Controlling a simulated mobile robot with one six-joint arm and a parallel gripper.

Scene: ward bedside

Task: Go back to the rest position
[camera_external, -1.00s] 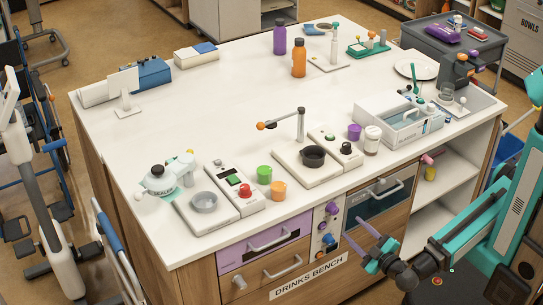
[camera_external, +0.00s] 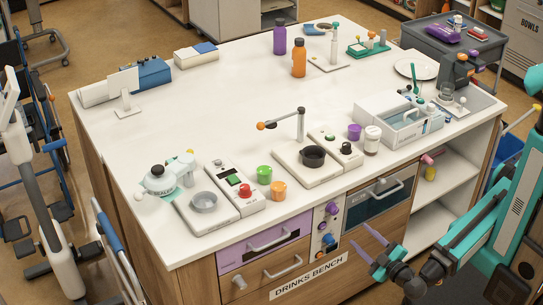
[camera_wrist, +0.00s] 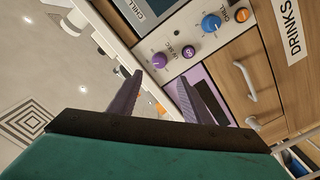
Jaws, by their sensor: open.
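My gripper (camera_external: 374,239) is open and empty in front of the drinks bench (camera_external: 223,84), near the lower right of the external view. Its two purple fingers point up and to the left, toward the bench front, apart from it. In the wrist view the two fingers (camera_wrist: 162,97) are spread with nothing between them. Beyond them are the control panel (camera_wrist: 190,45) with purple, blue and orange knobs, and the wooden drawer fronts (camera_wrist: 232,85). The arm comes in from the right edge of the external view.
A dark-fronted drawer (camera_external: 381,192) with a handle and open shelves (camera_external: 440,185) face my arm. A grey cart (camera_external: 455,45) is at the back right. The bench's middle is clear.

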